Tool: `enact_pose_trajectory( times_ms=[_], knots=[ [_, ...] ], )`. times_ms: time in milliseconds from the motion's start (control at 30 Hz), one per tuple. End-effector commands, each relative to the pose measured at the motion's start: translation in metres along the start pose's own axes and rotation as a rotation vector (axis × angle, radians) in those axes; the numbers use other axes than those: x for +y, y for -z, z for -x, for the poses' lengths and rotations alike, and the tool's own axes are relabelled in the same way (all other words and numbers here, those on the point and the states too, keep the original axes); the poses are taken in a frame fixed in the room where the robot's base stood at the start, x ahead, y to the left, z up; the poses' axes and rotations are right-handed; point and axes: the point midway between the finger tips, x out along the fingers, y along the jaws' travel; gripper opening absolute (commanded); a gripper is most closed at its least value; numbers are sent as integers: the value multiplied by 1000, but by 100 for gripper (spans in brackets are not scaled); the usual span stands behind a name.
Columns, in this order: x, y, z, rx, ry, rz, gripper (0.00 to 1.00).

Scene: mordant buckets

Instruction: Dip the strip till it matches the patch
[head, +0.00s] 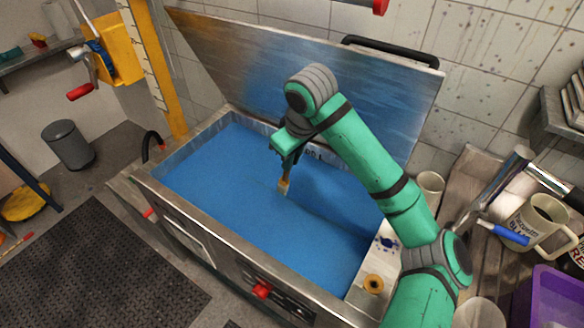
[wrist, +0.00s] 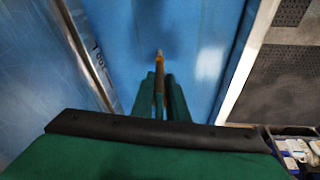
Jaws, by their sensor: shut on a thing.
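My gripper (head: 288,168) is shut on a thin tan strip (head: 284,186) that hangs down over the vat of blue liquid (head: 220,180). The strip's upper part is hidden between the fingers. I cannot tell whether its lower end touches the liquid. In the wrist view, the strip (wrist: 160,62) sticks out beyond my gripper (wrist: 160,82) against the blue and looks tan to brown. A dark blue mark (head: 388,242) shows on the pale ledge at the vat's right end; I cannot tell whether it is the patch.
The vat's lid (head: 300,75) stands open behind it. A metal rim (head: 245,250) runs around the vat. Mugs, a blue marker (head: 503,233) and a purple crate (head: 548,300) stand at the right. A yellow column (head: 162,70) rises at the left back corner.

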Motion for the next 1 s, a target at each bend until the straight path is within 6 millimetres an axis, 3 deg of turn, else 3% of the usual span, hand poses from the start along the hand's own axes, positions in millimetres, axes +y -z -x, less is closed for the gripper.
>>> enact_pose_trajectory(
  times_ms=[700,1000],
  knots=[
    [9,24,82,0,-3,0,0],
    [10,27,94,0,0,-1,0]
  ],
)
